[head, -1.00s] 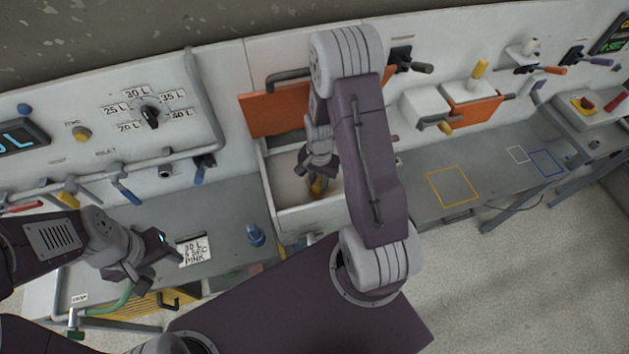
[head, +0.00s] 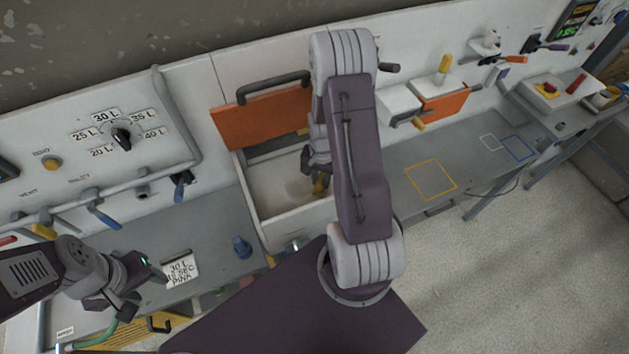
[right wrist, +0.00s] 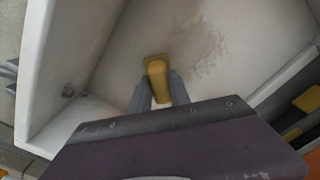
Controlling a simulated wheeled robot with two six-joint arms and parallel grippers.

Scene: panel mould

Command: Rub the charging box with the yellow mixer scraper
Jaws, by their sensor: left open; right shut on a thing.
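The charging box (head: 292,227) is an open white bin below a raised orange lid (head: 262,117). Its inside shows in the right wrist view (right wrist: 115,70), with a grey-brown smudge (right wrist: 198,45) on the inner surface. My right gripper (head: 318,178) reaches down into the box and is shut on the yellow scraper (head: 320,186). In the right wrist view the scraper (right wrist: 157,80) sits between the fingertips, close beside the smudge; I cannot tell if it touches the surface. My left gripper (head: 128,305) is open and empty above the bench at lower left.
A card (head: 180,269) and a blue cone-shaped thing (head: 242,247) are on the bench left of the box. A dial (head: 121,138) and pipes with blue handles are on the left panel. Bench with yellow outline (head: 430,180) is clear at right.

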